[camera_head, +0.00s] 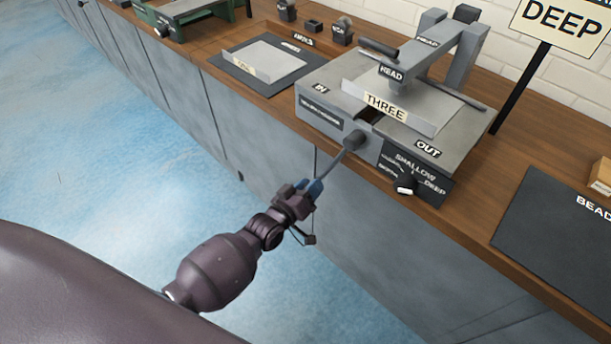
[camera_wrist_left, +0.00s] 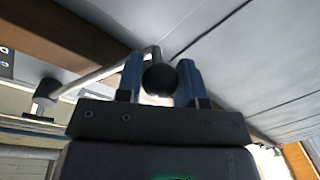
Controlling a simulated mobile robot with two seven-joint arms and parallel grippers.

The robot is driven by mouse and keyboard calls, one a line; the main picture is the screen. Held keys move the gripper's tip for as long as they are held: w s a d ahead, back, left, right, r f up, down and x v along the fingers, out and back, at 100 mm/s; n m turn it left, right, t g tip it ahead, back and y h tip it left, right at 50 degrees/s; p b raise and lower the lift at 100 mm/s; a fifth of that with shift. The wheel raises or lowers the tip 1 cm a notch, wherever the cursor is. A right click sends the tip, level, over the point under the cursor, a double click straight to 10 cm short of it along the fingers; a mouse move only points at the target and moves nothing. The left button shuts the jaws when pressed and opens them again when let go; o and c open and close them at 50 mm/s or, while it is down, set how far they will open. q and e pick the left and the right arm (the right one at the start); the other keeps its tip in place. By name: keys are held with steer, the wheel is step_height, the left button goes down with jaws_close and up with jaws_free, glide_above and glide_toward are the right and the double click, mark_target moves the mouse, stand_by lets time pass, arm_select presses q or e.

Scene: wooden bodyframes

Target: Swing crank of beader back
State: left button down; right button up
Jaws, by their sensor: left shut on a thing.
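The beader (camera_head: 350,95) stands on the wooden bench, a grey machine with IN and OUT labels and a head over a sheet (camera_head: 405,105) marked THREE. Its crank (camera_head: 335,165) comes out of the front hub (camera_head: 354,141) and slants down to the left, past the bench's front edge. My left gripper (camera_head: 312,188) is shut on the crank's end. In the left wrist view the dark round crank knob (camera_wrist_left: 160,79) sits between the blue fingers, with the crank's rod (camera_wrist_left: 105,72) running left to its hub. My right gripper is not in view.
A shallow/deep knob (camera_head: 405,184) is on the beader's front right. A dark mat with a grey sheet (camera_head: 265,60) lies to the left, another dark mat (camera_head: 545,235) to the right. A DEEP sign (camera_head: 560,20) stands behind. Cabinet fronts (camera_head: 270,150) drop below the bench.

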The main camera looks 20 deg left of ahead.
arm_select(q)
steer(key=s+d+r+n+p, duration=0.1)
steer(key=s+d+n, duration=0.1)
steer(key=d+n, duration=0.2)
steer(key=s+d+r+n+h+p, duration=0.1)
steer(key=s+d+r+n+p, duration=0.1)
steer(key=d, duration=0.7)
steer(key=s+d+r+n+g+p, duration=0.1)
steer(key=s+d+r+n, duration=0.1)
steer(key=d+n, duration=0.5)
steer(key=shift+s+d+r+h+p, duration=0.3)
steer(key=shift+s+h, duration=0.1)
steer(key=shift+s, duration=0.35)
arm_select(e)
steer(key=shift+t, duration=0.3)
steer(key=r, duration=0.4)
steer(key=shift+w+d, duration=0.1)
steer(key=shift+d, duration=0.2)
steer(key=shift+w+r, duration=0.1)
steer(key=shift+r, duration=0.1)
arm_select(q)
steer(key=c, duration=0.8)
jaws_free()
steer(key=shift+o, duration=0.2)
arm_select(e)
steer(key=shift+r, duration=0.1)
